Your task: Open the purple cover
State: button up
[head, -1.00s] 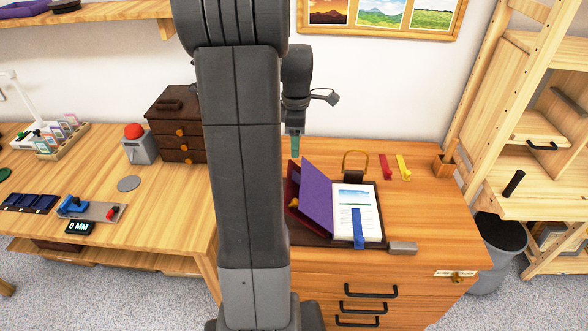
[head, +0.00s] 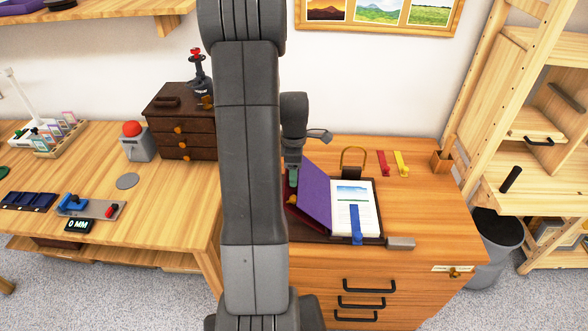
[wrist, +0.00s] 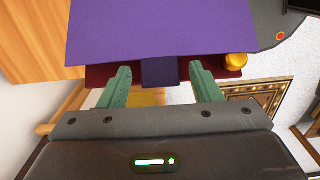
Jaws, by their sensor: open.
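The purple cover (head: 316,188) stands raised and tilted at the left of an open book, beside its white page (head: 353,209). A blue ribbon (head: 357,226) lies on the page. In the wrist view the purple cover (wrist: 160,28) fills the top, with a small purple tab (wrist: 159,72) and a dark red part (wrist: 103,75) below it. My gripper (wrist: 160,68) is open, a green finger on each side of the tab; I cannot tell whether they touch it. In the head view my gripper (head: 292,178) is at the cover's left, partly hidden behind it.
A gold knob (wrist: 235,62) is right of the fingers. A padlock-like object (head: 353,162), red strip (head: 383,163) and yellow strip (head: 401,163) lie behind the book. A grey block (head: 400,243) is at the front right.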

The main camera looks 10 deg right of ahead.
grip_shut()
jog(key=shift+s+d+r+y, duration=0.15)
jog(key=shift+d+r+y, duration=0.15)
jog(key=shift+d+r, duration=0.15)
jog(key=s+d+r+t+y+b, duration=0.1)
jog(key=d+r+y, duration=0.2)
jog(key=d, duration=0.3)
jog(key=shift+s+d+b, duration=0.25)
jog(key=shift+s+b, duration=0.05)
jog(key=shift+s, duration=0.1)
